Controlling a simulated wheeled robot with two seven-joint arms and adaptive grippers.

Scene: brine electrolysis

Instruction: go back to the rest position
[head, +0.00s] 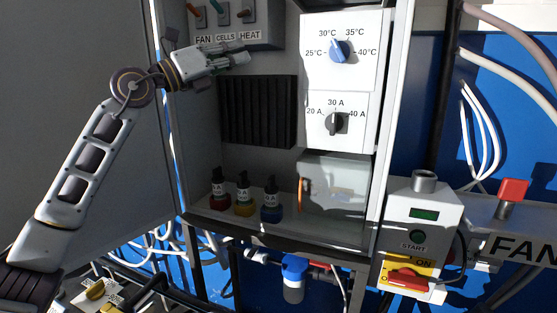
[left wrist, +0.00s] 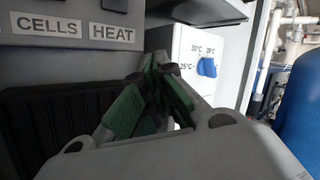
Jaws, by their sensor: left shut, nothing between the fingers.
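My left gripper (head: 240,58) is in the cabinet opening in the head view, just below the switch panel with the FAN, CELLS and HEAT labels. Its fingers are shut with nothing between them and point right, toward the temperature panel. In the left wrist view the green-padded fingers (left wrist: 150,105) come together in front of the dark vent. My right gripper is not in view.
The switch panel (head: 262,38) hangs close above my left gripper. The blue temperature knob (head: 339,51) and black current knob (head: 335,123) are to the right. Several small bottles (head: 243,196) stand on the shelf below. An open grey door (head: 75,60) is at left.

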